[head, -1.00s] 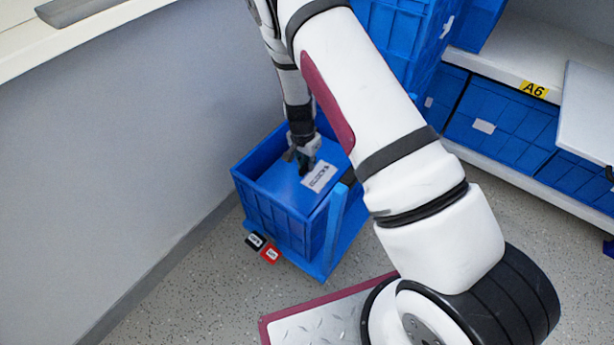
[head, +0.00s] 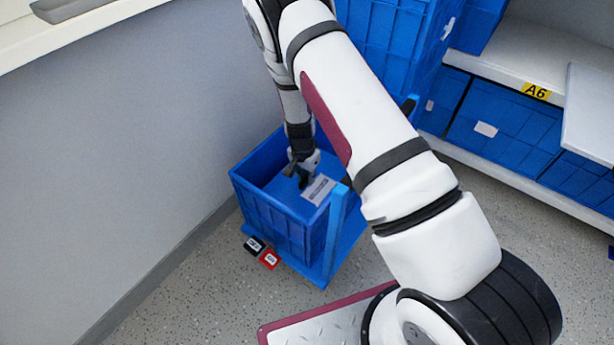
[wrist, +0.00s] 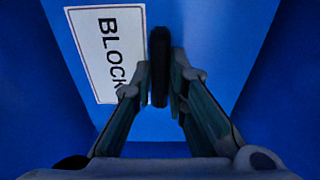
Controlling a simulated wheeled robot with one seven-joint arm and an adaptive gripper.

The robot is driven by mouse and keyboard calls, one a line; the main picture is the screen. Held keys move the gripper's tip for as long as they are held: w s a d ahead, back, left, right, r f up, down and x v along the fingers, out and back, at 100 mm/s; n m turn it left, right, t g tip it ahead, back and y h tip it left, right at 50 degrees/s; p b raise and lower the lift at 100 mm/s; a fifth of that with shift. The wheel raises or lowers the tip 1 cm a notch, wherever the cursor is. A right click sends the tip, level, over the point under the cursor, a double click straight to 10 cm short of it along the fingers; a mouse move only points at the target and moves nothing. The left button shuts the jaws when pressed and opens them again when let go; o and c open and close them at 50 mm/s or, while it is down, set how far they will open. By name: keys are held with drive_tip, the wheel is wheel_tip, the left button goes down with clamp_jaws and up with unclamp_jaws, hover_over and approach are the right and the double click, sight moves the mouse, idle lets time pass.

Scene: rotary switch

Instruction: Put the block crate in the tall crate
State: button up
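The tall crate (head: 279,222) is an open blue crate on the floor-level trolley beside the grey wall. The block crate (head: 283,187) is blue, with a white label reading "BLOCK". It sits down inside the tall crate's walls; its lower part is hidden, so I cannot tell whether it touches the bottom. My gripper (head: 302,177) reaches down into the tall crate from above. In the wrist view, my gripper's fingertips (wrist: 161,80) close on either side of a black handle (wrist: 158,50) on the block crate, beside the label (wrist: 107,55).
The trolley has a blue upright post (head: 335,235) at the crate's near right corner. Black and red tags (head: 269,259) show at its front left. The grey wall (head: 130,170) stands close on the left. Shelves with blue crates (head: 506,130) stand at right.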

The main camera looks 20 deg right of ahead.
drive_tip(key=o, duration=0.3)
drive_tip(key=shift+r, duration=0.1)
drive_tip(key=s+a+r+n+y+p, duration=0.1)
drive_tip(key=s+a+r+p, duration=0.15)
drive_tip(key=r, duration=1.25)
drive_tip(key=s+a+r+n+y+p, duration=0.1)
drive_tip(key=s+r+p, duration=0.15)
drive_tip(key=r, duration=1.15)
drive_tip(key=s+r+n+y, duration=0.1)
drive_tip(key=s+r+n, duration=0.2)
drive_tip(key=s+r, duration=0.85)
drive_tip(key=s+d+r+n, duration=0.1)
drive_tip(key=s+r, duration=0.1)
drive_tip(key=s, duration=0.6)
drive_tip(key=s+d+r+n+h, duration=0.1)
drive_tip(key=s+r+n, duration=0.1)
drive_tip(key=s, duration=0.6)
drive_tip(key=s+d+r+n, duration=0.1)
drive_tip(key=s+r, duration=0.3)
drive_tip(key=s, duration=0.5)
drive_tip(key=shift+d+r+n+g+h, duration=0.2)
drive_tip(key=shift+r+n+g+h, duration=0.15)
drive_tip(key=shift+n, duration=0.35)
